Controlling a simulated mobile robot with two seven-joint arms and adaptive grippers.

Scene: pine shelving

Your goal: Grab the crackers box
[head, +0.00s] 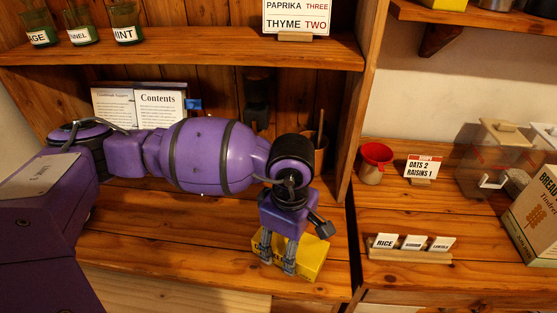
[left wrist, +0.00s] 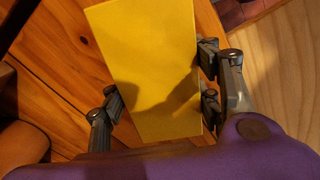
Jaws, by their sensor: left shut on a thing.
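The crackers box is a yellow box (head: 313,257) at the front right of the left-hand wooden counter in the head view. Its yellow face (left wrist: 148,62) fills the middle of the left wrist view. My left gripper (head: 275,270) reaches down over the box, with its grey fingers at the box's sides. It is shut on the box; in the left wrist view the fingers (left wrist: 158,105) stand on either side of it. The gripper hides part of the box and most of its lettering. My right gripper is not in view.
An open book (head: 157,100) stands behind my left arm. A brown pot (head: 310,150) is at the back near the upright panel. The right counter holds a red-rimmed cup (head: 375,162), a label stand (head: 409,249) and a large carton (head: 538,215). A shelf (head: 190,50) hangs above.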

